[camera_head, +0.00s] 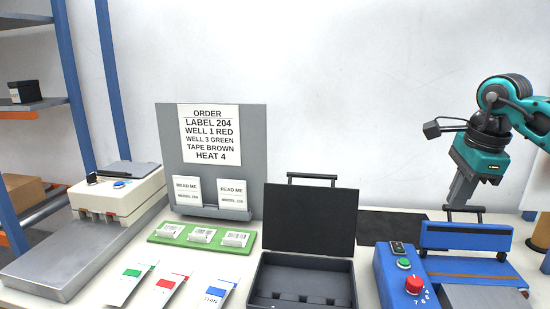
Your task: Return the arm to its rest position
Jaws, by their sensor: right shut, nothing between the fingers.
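My right arm (515,105), teal and black, comes in from the right edge, raised and bent. My right gripper (458,203) points down with its grey fingers together and nothing between them. Its tips are at the black handle (476,211) on top of the blue machine (465,237). I cannot tell whether they touch it. The blue machine has a control box with a green button (403,264) and a red dial (414,285). My left gripper is out of view.
An open black case (310,219) stands in the middle. A grey order board (255,150) is behind a green tray (160,239) of labels. Several colored packets lie in front. A white machine (130,196) and blue shelving are at left. The air above the case is clear.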

